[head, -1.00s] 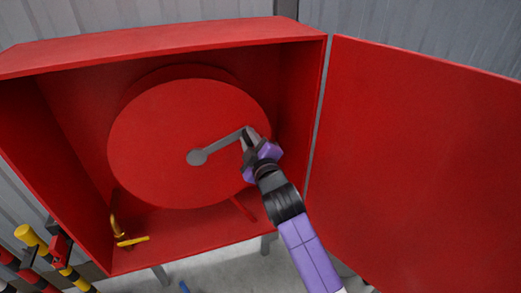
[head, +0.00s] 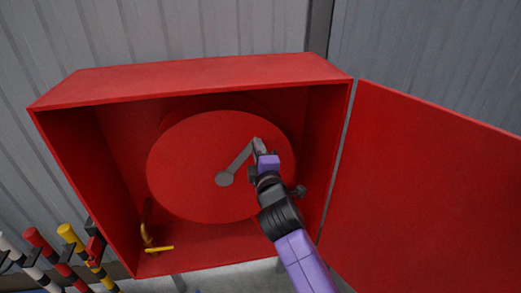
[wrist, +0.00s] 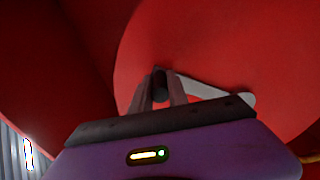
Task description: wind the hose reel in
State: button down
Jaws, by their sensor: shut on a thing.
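The hose reel (head: 195,165) is a large red disc inside an open red cabinet (head: 200,78). A grey crank (head: 238,164) runs from the hub at the disc's middle up and to the right. My gripper (head: 258,146) is at the crank's outer end, shut on its handle. In the wrist view, the fingers of my gripper (wrist: 160,90) close around the dark handle, and the grey crank arm (wrist: 200,88) reaches right to the hub. The reel's red face (wrist: 220,50) fills much of that view. The hose itself cannot be made out.
The red cabinet door (head: 430,200) stands open on the right. A yellow valve or nozzle fitting (head: 158,249) sits at the cabinet's lower left. Striped poles (head: 72,240) stand outside at the lower left. Corrugated wall (head: 180,30) lies behind.

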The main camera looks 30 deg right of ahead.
jog(key=c, duration=1.3)
grip_release()
jog(key=b+v, duration=0.1)
jog(key=v, duration=0.6)
jog(key=shift+s+a, duration=0.15)
jog(key=shift+s, duration=0.2)
